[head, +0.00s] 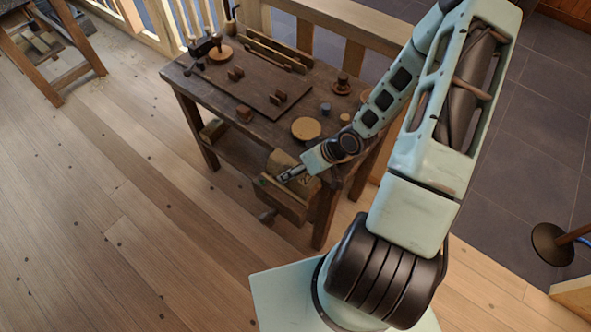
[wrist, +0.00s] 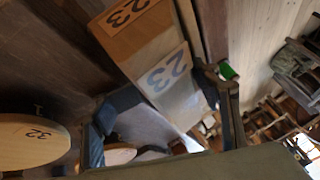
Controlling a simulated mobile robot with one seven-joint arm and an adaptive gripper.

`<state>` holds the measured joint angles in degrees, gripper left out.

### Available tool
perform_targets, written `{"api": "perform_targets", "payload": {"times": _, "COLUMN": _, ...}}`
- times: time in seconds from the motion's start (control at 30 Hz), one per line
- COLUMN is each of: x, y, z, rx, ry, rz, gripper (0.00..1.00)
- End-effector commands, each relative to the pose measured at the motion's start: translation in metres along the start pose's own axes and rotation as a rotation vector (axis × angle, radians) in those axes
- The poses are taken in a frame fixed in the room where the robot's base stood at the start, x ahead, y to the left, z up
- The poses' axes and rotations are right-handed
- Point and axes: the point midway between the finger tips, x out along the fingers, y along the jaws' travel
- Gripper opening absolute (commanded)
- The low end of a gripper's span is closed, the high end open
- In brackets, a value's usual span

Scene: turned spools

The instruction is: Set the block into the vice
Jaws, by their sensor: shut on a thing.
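A wooden block (wrist: 165,78) marked 23 shows in the wrist view, with an orange-brown face above and a paler face below. My gripper (wrist: 165,118) is shut on it, with one finger at lower left and the other at right. In the head view, my gripper (head: 286,175) is at the bench's front right corner, over the wooden vice (head: 287,201). The block is hard to make out there. I cannot tell whether it is between the vice jaws or only above them.
The dark workbench (head: 215,95) carries a pale round disc (head: 306,128), several small wooden pieces and a turned spool (head: 342,83). The disc, marked 32, also shows in the wrist view (wrist: 32,140). A railing stands behind the bench. The wooden floor at left is clear.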

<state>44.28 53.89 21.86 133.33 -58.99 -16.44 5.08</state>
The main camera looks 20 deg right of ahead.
Motion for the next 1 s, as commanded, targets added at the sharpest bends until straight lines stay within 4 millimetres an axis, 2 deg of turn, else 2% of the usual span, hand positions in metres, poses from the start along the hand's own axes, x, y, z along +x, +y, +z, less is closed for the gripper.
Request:
{"api": "perform_targets", "payload": {"times": 0.03, "x": 0.001, "y": 0.0054, "z": 0.0162, "rx": 0.038, "ry": -0.03, "rz": 0.008, "gripper": 0.01}}
{"api": "perform_targets", "payload": {"times": 0.23, "x": 0.0011, "y": 0.0059, "z": 0.0162, "rx": 0.038, "ry": -0.029, "rz": 0.009, "gripper": 0.01}}
{"api": "perform_targets", "payload": {"times": 0.27, "x": 0.0011, "y": 0.0059, "z": 0.0161, "rx": 0.038, "ry": -0.029, "rz": 0.009, "gripper": 0.59}}
{"api": "perform_targets", "payload": {"times": 0.4, "x": 0.0012, "y": 0.0051, "z": 0.0162, "rx": 0.032, "ry": -0.03, "rz": 0.008, "gripper": 0.74}}
{"api": "perform_targets", "payload": {"times": 0.5, "x": 0.0011, "y": 0.0048, "z": 0.0155, "rx": 0.028, "ry": -0.03, "rz": 0.007, "gripper": 0.83}}
{"api": "perform_targets", "payload": {"times": 0.7, "x": 0.0006, "y": 0.0047, "z": 0.0121, "rx": 0.021, "ry": -0.024, "rz": 0.008, "gripper": 0.83}}
{"api": "perform_targets", "payload": {"times": 0.87, "x": 0.0005, "y": 0.0048, "z": 0.011, "rx": 0.019, "ry": -0.023, "rz": 0.008, "gripper": 0.99}}
{"api": "perform_targets", "payload": {"times": 1.0, "x": 0.0004, "y": 0.0048, "z": 0.0102, "rx": 0.018, "ry": -0.021, "rz": 0.008, "gripper": 1.0}}
